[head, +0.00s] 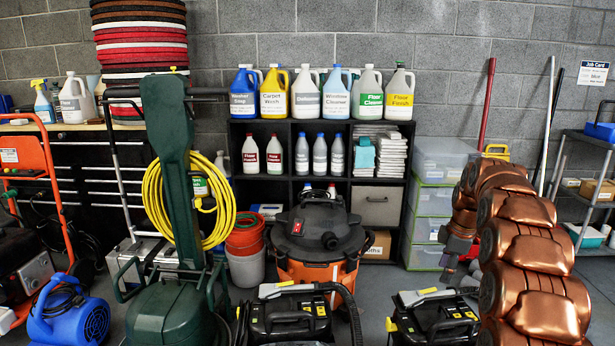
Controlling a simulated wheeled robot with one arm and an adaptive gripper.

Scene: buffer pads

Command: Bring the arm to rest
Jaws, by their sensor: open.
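My copper-coloured arm rises at the right side of the head view, folds over at the top and hangs down on its left side. My gripper (449,272) is at the low end of that hanging part, small and partly hard to make out, in front of the clear storage drawers. It is open, and I see nothing held in it. The near arm links hide part of what lies behind them.
A black shelf (333,183) with several jugs stands at the back wall. An orange shop vacuum (318,245), a green floor machine (172,200), black carpet machines (436,318) and a blue blower (68,318) crowd the floor. A metal rack (590,140) stands at the right.

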